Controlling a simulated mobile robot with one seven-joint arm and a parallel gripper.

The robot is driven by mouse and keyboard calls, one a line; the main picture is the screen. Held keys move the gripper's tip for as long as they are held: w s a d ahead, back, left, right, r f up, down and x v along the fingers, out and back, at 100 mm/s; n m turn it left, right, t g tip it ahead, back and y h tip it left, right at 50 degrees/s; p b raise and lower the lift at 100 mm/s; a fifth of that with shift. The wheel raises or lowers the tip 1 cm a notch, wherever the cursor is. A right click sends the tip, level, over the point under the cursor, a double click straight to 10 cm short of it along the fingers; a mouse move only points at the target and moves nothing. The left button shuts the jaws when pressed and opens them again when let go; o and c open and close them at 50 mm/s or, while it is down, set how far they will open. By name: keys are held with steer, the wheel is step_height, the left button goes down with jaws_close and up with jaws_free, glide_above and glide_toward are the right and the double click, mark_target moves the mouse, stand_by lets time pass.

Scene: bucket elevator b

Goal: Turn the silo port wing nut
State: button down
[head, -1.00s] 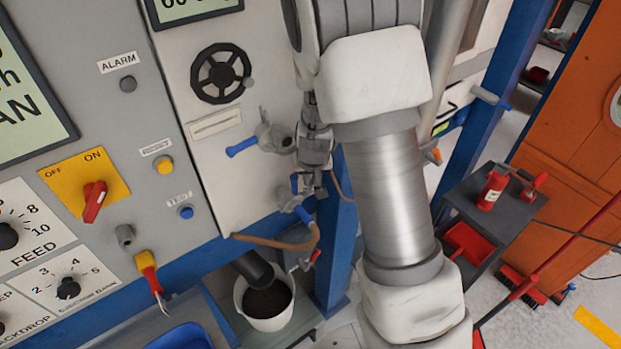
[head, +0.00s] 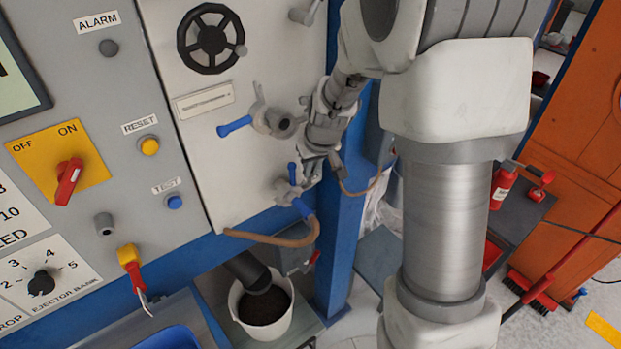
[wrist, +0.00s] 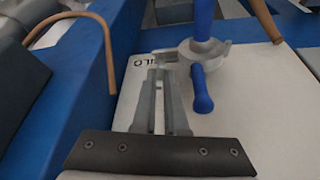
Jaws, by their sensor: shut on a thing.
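The silo port fitting (head: 286,190) is a grey piece with blue handles, low on the pale panel near its right edge. In the wrist view the grey fitting (wrist: 212,52) sits beside partly covered lettering that ends in "ILO". One blue handle (wrist: 202,92) points toward the camera and another (wrist: 203,18) points away. My gripper (head: 312,180) is at the fitting's right side in the head view. In the wrist view its fingers (wrist: 158,76) are close together, shut on a grey lug of the wing nut at the fitting's left. The fingers partly hide the contact.
A similar fitting with a blue handle (head: 235,127) is above on the same panel (head: 220,180). A brown hose (head: 275,239) hangs below. A white bucket (head: 262,320) with dark contents stands beneath. A blue post (head: 345,230) is close on the right.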

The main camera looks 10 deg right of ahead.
steer(key=shift+n, duration=0.3)
steer(key=c, duration=1.2)
jaws_free()
steer(key=shift+c, duration=0.2)
steer(key=shift+r, duration=0.1)
steer(key=v, duration=1.7)
steer(key=shift+d+r, duration=0.2)
steer(key=s+a+m+t, duration=0.1)
steer(key=s+m, duration=0.1)
steer(key=s, duration=1.7)
steer(key=shift+a+r+h, duration=0.2)
steer(key=shift+a+h, duration=0.1)
steer(key=shift+a, duration=0.05)
